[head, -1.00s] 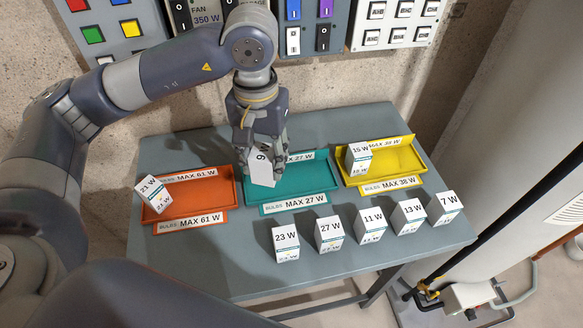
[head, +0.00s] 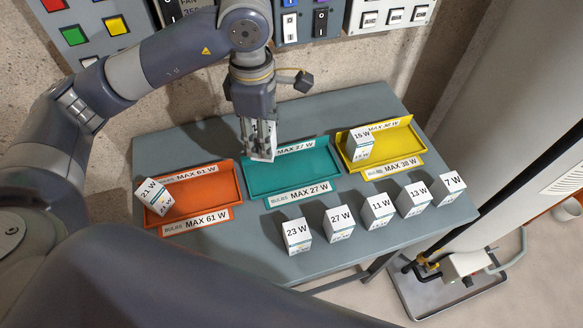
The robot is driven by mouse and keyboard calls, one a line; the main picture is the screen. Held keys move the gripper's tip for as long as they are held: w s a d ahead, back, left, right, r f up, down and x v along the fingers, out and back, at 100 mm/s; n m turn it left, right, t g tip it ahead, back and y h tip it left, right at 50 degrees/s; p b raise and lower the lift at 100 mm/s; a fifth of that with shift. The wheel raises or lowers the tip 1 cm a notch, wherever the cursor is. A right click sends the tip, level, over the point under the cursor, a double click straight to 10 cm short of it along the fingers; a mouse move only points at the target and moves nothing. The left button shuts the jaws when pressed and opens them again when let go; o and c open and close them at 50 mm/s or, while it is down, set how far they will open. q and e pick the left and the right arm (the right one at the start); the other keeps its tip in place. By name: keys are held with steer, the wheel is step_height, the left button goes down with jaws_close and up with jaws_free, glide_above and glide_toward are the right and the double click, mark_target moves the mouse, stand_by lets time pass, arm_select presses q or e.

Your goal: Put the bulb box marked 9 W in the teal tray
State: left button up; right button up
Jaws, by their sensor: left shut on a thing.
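My left gripper (head: 260,140) is shut on a white bulb box (head: 262,157), which is mostly hidden between the fingers; its marking cannot be read now, but it read 9 W earlier. The gripper points down at the back left corner of the teal tray (head: 293,189), marked MAX 27 W. The box shows in front of that corner; whether it touches the tray cannot be told. The visible floor of the teal tray is empty. My right gripper is not in view.
The orange tray (head: 215,196) on the left holds a tilted 21 W box (head: 151,193). The yellow tray (head: 395,150) on the right holds a 15 W box (head: 358,147). Several boxes, including 23 W (head: 297,236) and 27 W (head: 339,222), stand along the table's front.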

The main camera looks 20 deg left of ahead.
arm_select(q)
steer(key=n, duration=0.3)
steer(key=shift+n, duration=1)
steer(key=n, duration=0.5)
steer(key=shift+w+a+f+p, duration=0.1)
steer(key=shift+a+f+p, duration=0.1)
steer(key=shift+p, duration=0.15)
steer(key=n, duration=0.4)
steer(key=shift+n, duration=0.4)
steer(key=n, duration=0.4)
steer(key=n+p, duration=0.1)
steer(key=n, duration=0.1)
steer(key=shift+a+f, duration=0.2)
steer(key=shift+a, duration=0.1)
steer(key=n, duration=0.6)
steer(key=shift+a+f, duration=0.15)
steer(key=shift+f, duration=0.05)
steer(key=shift+f+n, duration=0.5)
step_height(320, 180, down, 5)
steer(key=shift+p, duration=0.8)
step_height(320, 180, down, 3)
steer(key=shift+f+p, duration=0.1)
steer(key=shift+p, duration=0.3)
steer(key=shift+f, duration=0.45)
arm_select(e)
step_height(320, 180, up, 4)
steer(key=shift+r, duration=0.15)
arm_select(q)
steer(key=shift+f, duration=0.1)
